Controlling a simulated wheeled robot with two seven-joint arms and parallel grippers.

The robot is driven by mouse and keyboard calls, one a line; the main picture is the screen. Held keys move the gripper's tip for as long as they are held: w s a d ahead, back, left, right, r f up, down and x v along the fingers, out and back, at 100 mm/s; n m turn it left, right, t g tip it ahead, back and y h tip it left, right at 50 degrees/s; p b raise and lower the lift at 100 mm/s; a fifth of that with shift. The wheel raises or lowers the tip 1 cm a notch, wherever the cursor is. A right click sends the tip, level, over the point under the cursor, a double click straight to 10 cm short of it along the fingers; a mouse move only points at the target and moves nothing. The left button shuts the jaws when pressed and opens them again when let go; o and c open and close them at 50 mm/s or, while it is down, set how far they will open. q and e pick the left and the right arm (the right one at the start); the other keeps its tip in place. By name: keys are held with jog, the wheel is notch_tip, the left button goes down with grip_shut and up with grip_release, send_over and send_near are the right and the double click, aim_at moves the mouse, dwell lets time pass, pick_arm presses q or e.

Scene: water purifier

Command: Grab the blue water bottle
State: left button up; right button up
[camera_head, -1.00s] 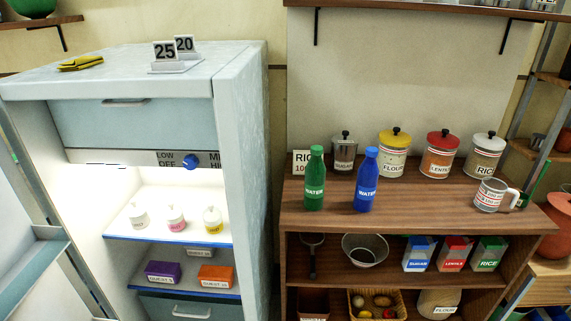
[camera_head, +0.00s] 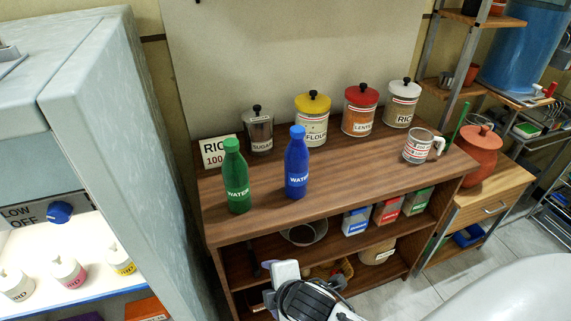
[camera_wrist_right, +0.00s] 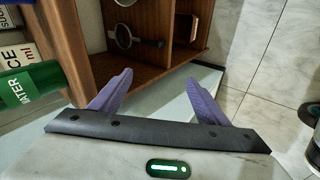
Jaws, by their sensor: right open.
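The blue water bottle (camera_head: 297,163) stands upright on the brown wooden counter (camera_head: 330,180), to the right of the green water bottle (camera_head: 236,177). My right gripper (camera_head: 305,300) is low at the bottom of the head view, in front of the lower shelf and below the counter top. In the right wrist view its two purple fingers (camera_wrist_right: 152,92) are spread apart with nothing between them. The green bottle (camera_wrist_right: 32,84) shows sideways at the left of that view. The blue bottle does not show there. My left gripper is not in view.
Several canisters (camera_head: 312,118) line the back of the counter, and a measuring cup (camera_head: 419,147) stands at its right. The fridge (camera_head: 120,130) stands close on the left. A strainer (camera_head: 303,232) and boxes (camera_head: 388,210) fill the shelf below. The counter front before the blue bottle is clear.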

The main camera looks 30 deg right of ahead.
jog(key=w+d+r+n+h, duration=0.4)
jog(key=w+d+r+n, duration=0.15)
jog(key=r, duration=0.45)
jog(key=n+t+h, duration=0.2)
jog(key=n+h, duration=0.3)
jog(key=n, duration=0.1)
send_near(296, 162)
jog(key=w+d+f, duration=0.2)
jog(key=w+d, duration=0.2)
jog(key=shift+w+d+f+n, duration=0.35)
jog(key=shift+d+f, duration=0.05)
jog(key=shift+x, duration=3.05)
jog(key=shift+w+a+r, duration=0.1)
jog(key=shift+w+a, duration=0.05)
jog(key=c, duration=1.6)
jog(key=shift+o, duration=0.2)
jog(key=shift+r, duration=0.1)
